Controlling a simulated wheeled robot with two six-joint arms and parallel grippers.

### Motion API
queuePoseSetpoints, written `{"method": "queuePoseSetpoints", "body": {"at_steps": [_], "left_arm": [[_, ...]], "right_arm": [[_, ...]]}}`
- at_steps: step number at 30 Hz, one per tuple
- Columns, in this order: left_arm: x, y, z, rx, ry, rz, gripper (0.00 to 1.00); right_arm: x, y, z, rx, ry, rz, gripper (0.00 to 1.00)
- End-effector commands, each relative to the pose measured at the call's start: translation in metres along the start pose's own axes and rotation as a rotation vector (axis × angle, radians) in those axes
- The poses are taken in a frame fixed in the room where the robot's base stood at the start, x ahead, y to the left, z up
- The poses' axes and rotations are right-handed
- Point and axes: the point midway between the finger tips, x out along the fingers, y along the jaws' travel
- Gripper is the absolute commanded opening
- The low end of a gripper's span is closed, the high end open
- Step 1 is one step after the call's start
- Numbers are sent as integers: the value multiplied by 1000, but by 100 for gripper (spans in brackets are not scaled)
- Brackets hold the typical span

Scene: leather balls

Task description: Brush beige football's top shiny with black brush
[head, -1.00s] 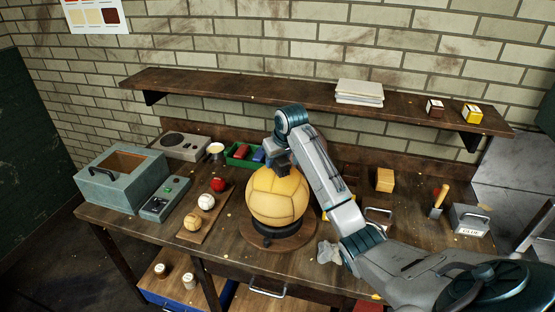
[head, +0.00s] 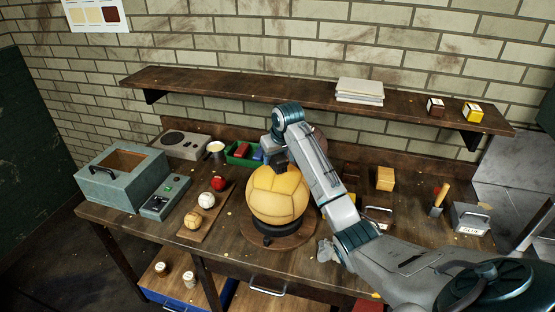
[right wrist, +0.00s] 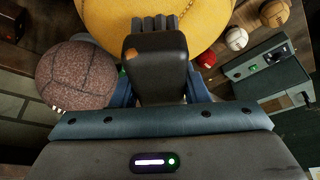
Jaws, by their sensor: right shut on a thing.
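The beige football (head: 277,194) sits on a dark ring stand on a round wooden board in the middle of the bench. It also shows large at the top of the right wrist view (right wrist: 205,22). My right gripper (head: 278,162) is over the ball's top. In the right wrist view it is shut on the black brush (right wrist: 157,60), whose dark bristles point at the ball. The brush is at the ball's upper surface; I cannot tell whether the bristles touch. My left gripper is not in view.
A brown pebbled ball (right wrist: 75,75) is beside the football, mostly behind my arm in the head view. Small balls (head: 206,200) lie on a board at left. A green tray (head: 240,156) stands behind. A grey box (head: 121,178) is far left, a glue box (head: 470,219) right.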

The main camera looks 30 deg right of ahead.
Motion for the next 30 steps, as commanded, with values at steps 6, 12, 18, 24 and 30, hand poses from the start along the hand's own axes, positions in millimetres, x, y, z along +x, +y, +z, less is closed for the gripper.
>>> {"method": "queuePoseSetpoints", "body": {"at_steps": [6,12,18,24,30], "left_arm": [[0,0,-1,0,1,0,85],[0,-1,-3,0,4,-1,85],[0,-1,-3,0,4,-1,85],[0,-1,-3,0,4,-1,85],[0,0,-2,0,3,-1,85]], "right_arm": [[1,0,-2,0,0,1,23],[-7,1,16,-1,0,1,23],[-13,0,34,0,0,1,23],[-16,0,40,0,1,1,23],[-10,0,25,2,0,-2,23]]}}
